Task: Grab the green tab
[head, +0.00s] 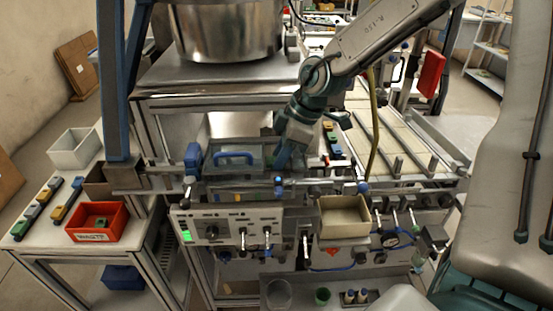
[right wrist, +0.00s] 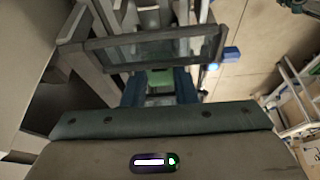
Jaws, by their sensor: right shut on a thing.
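The green tab (right wrist: 160,78) shows in the right wrist view, between the two blue fingers of my right gripper (right wrist: 160,92). The fingers are closed on it. Its lower part is hidden by the gripper's body. In the head view my right gripper (head: 284,158) points down at the right end of a clear-panelled frame with a blue handle (head: 235,157). I cannot make out the tab in the head view, where the gripper covers that spot. My left gripper is not in view.
A control panel (head: 225,228) with a lit green display stands below the frame. A beige bin (head: 343,217) hangs to its right. A red bin (head: 97,222) and a white bin (head: 75,147) stand on the left table. A steel vessel (head: 228,30) stands behind.

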